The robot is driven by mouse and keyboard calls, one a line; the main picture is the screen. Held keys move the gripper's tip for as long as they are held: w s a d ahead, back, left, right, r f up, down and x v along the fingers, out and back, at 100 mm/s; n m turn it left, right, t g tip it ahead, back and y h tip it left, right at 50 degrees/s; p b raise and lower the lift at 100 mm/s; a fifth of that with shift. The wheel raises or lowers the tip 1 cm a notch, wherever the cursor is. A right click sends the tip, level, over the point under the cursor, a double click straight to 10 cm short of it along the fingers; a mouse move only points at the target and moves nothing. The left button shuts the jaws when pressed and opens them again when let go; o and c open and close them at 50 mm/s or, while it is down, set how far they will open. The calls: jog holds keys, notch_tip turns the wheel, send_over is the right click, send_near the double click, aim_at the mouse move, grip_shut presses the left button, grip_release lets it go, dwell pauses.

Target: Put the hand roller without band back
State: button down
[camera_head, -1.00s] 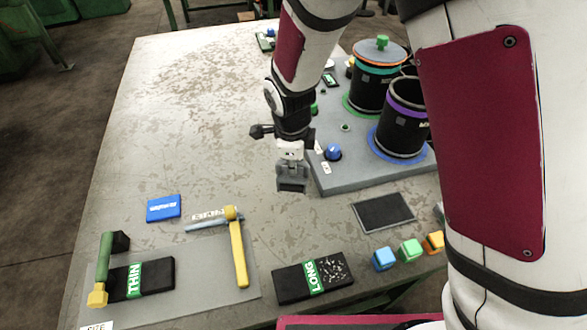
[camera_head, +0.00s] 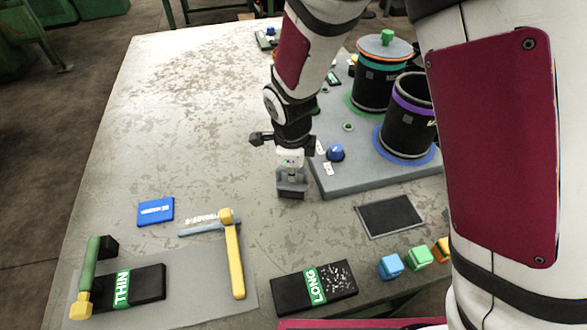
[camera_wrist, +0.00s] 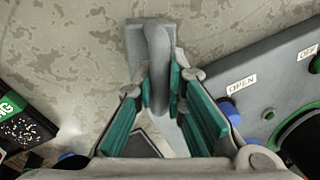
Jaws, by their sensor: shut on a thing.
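My gripper (camera_wrist: 160,108) is shut on a plain grey tool (camera_wrist: 150,50), seemingly the hand roller; no band shows on it. In the wrist view its handle lies between the green finger pads and its wide block end points away. In the head view the tool's grey block (camera_head: 292,185) hangs below my gripper (camera_head: 291,170), over the bare middle of the table. It seems to be off the tabletop, but the gap is hard to judge.
A grey mat (camera_head: 190,290) at front left holds a THIN case (camera_head: 150,283) and yellow-and-green tools. A LONG case (camera_head: 335,282), a dark pad (camera_head: 388,216) and coloured cubes (camera_head: 390,266) lie in front. A grey platform (camera_head: 345,185) with black drums stands right of my gripper.

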aim_at(293, 188)
jog(key=c, duration=1.6)
grip_release()
jog(key=shift+f, duration=0.1)
jog(key=shift+c, duration=0.2)
notch_tip(293, 188, up, 12)
jog(key=s+p, duration=0.1)
jog(key=s, duration=0.1)
jog(key=s+d+r+n, duration=0.7)
jog(key=d+r+n, duration=0.1)
jog(key=d+r, duration=0.35)
jog(key=s+d+r+n+t, duration=0.1)
jog(key=s+d+n, duration=0.3)
jog(key=s+n, duration=0.1)
jog(key=s+d+r+n+t, duration=0.1)
jog(key=s+d+n, duration=0.3)
jog(key=s+n, duration=0.2)
jog(key=shift+s+d+r, duration=0.25)
jog(key=shift+s+d, duration=0.1)
jog(key=shift+s, duration=0.85)
